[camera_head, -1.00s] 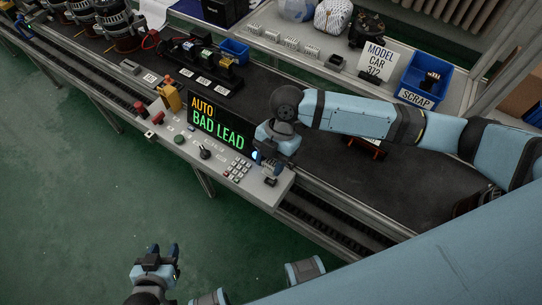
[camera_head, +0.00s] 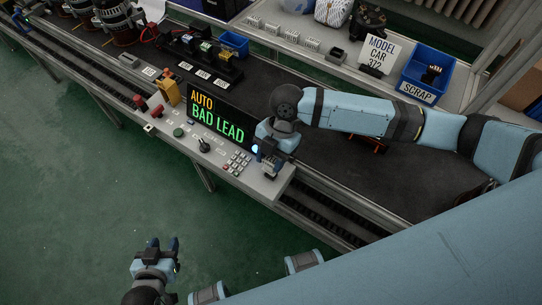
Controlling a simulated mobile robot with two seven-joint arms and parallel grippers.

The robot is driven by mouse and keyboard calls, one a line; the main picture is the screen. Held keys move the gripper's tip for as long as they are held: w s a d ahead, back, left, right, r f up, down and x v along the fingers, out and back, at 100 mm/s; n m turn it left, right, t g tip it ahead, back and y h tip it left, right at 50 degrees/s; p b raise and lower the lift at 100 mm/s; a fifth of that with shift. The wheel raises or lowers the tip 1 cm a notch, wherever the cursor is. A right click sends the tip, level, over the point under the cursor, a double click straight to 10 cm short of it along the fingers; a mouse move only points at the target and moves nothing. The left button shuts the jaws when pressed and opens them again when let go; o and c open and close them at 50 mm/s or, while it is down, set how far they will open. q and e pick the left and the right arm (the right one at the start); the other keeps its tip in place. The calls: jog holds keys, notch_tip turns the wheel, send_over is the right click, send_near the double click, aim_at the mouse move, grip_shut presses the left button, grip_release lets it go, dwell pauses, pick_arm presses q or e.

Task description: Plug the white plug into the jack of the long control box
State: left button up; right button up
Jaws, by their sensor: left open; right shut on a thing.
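The long control box (camera_head: 222,176) is a light grey panel along the near edge of the line, with knobs, a keypad and a lit display (camera_head: 217,117) reading AUTO BAD LEAD. My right gripper (camera_head: 269,172) points down at the right end of the box, beside the keypad. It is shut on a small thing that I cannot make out. I cannot pick out the white plug or the jack; the gripper covers that end of the box. My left gripper (camera_head: 165,244) is open and empty, low over the green floor in front of the line.
My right arm crosses over the dark line top (camera_head: 330,190). Behind it are a blue SCRAP bin (camera_head: 427,71), a MODEL CAR 372 sign (camera_head: 379,53) and a small blue bin (camera_head: 234,44). An orange part (camera_head: 374,145) lies partly under my arm. The floor in front is clear.

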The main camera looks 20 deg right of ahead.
jog(key=shift+p, duration=0.85)
dwell(1.0)
jog(key=shift+f+b, duration=0.7)
jog(key=shift+f, duration=0.6)
jog(key=o, duration=1)
jog(key=shift+r, duration=0.1)
jog(key=v, duration=1.3)
jog(key=shift+w+d+r, duration=0.1)
jog(key=shift+r, duration=0.2)
